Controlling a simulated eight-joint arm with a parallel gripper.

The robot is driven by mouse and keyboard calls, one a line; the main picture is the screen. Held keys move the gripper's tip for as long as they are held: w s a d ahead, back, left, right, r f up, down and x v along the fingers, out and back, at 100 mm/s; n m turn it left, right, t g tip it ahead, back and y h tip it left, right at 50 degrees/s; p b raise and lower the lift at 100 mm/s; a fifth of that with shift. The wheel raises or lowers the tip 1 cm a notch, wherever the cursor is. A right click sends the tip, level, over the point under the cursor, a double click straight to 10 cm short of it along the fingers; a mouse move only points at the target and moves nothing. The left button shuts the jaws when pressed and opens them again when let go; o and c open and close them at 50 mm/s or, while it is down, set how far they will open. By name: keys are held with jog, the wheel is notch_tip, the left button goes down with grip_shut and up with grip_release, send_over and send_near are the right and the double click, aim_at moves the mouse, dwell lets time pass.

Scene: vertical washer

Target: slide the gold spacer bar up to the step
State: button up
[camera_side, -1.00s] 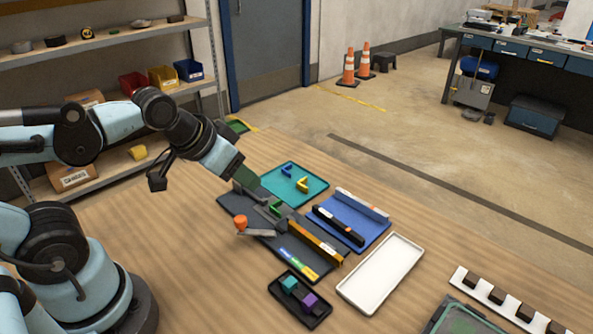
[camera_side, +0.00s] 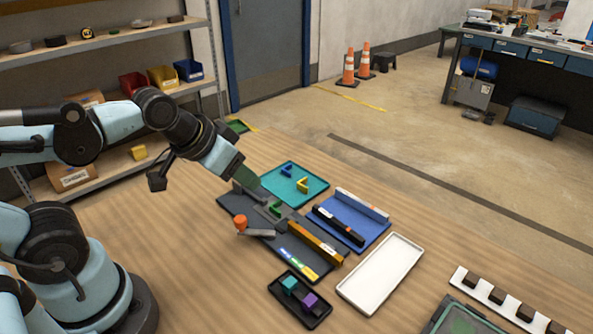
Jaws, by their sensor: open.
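The gold spacer bar (camera_side: 316,244) lies on the right part of a dark grey fixture plate (camera_side: 233,207), running from upper left to lower right. A small green piece (camera_side: 275,208) shows close to the fingertips. A lever with an orange knob (camera_side: 240,222) sits at the plate's left edge. I cannot clearly tell the step from the grey parts around my gripper.
A teal tray (camera_side: 276,184) with blue and yellow pieces lies behind. A blue tray (camera_side: 352,240) holds a black and a grey bar. An empty white tray (camera_side: 372,292) is at the right, and a black tray (camera_side: 273,291) with teal and purple blocks is in front.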

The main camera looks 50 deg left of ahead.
jog(key=n+g, duration=0.7)
jog(key=n, duration=1.1)
send_over(307, 234)
notch_tip(307, 234, down, 12)
jog(key=shift+f, duration=0.1)
grip_shut()
